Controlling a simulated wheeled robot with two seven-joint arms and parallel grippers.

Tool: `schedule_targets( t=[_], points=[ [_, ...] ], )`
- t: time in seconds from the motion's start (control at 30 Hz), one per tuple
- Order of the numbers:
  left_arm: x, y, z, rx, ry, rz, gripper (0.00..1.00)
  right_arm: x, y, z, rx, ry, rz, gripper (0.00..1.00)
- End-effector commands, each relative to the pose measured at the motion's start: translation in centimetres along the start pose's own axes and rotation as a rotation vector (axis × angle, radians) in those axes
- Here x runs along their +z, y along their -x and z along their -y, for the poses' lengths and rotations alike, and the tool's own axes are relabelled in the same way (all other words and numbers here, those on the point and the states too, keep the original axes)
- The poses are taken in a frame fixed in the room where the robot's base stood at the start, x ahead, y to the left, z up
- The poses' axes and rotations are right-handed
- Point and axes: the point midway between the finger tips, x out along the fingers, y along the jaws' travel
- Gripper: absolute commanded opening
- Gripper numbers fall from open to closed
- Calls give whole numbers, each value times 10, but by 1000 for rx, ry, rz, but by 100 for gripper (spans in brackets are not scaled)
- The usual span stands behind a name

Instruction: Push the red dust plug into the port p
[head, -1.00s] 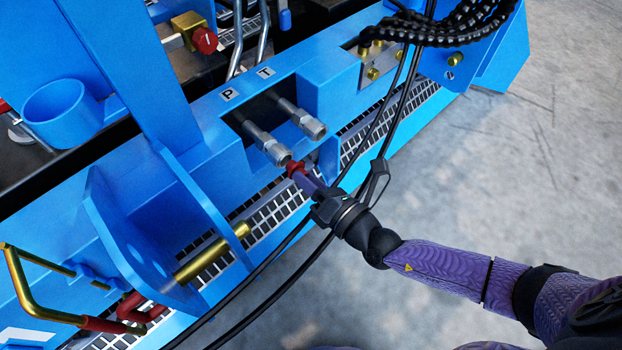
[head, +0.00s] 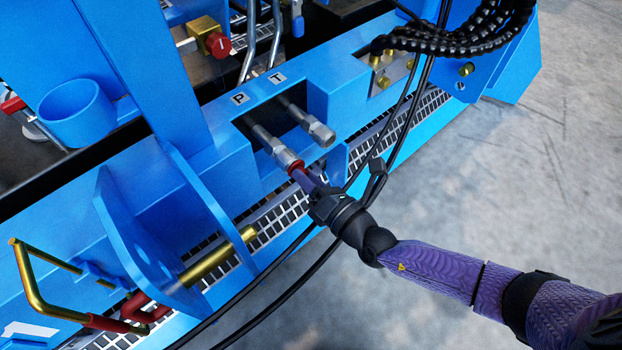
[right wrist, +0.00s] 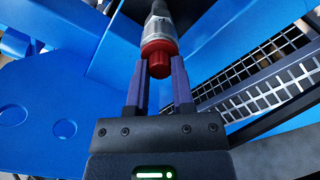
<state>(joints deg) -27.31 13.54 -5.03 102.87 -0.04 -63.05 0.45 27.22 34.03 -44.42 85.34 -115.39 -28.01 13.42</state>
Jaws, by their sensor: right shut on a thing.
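The red dust plug (head: 296,168) is at the open end of the port P fitting (head: 283,154), a silver metal coupling under the P label. In the right wrist view the red plug (right wrist: 159,62) sits against the mouth of the metal fitting (right wrist: 158,34), in line with it; how deep it sits is hidden. My right gripper (head: 307,180) is shut on the plug, its purple fingers (right wrist: 160,80) on either side of the plug's near end. My left gripper is not in view.
The T fitting (head: 322,134) is just right of port P in the same blue recess. Black hoses (head: 400,120) hang close beside my right gripper. A blue bracket (head: 150,240) with a brass pin (head: 222,262) stands at left. Grey floor (head: 520,190) is open at right.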

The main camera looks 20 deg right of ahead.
Motion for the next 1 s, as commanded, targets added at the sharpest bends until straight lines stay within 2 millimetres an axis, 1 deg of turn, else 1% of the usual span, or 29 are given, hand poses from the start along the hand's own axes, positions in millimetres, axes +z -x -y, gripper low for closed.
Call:
schedule_targets(
  t=[0.03,0.07,0.1,0.17,0.2,0.23,0.47,0.53,0.57,0.67,0.8,0.9,1.0],
  points=[
    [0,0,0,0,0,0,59,0,-2,0,0,0,0,0],
    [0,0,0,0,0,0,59,0,-1,0,0,0,0,36],
    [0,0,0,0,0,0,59,0,-1,0,0,0,0,44],
    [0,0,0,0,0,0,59,0,-1,0,0,0,0,57],
    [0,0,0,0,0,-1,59,0,-1,0,0,0,0,65],
    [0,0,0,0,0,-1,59,0,-1,0,0,0,0,70],
    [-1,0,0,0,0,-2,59,0,0,0,0,0,0,70],
    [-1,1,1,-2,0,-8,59,1,4,0,0,1,0,70],
    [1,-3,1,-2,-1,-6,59,1,8,-1,0,1,0,70],
    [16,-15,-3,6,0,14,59,2,29,-2,-1,1,-2,70],
    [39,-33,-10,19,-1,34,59,3,66,-2,0,2,-1,70],
    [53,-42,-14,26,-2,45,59,2,85,-2,-1,1,-1,70],
    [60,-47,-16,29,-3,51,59,1,96,-1,0,0,0,70]
  ],
)
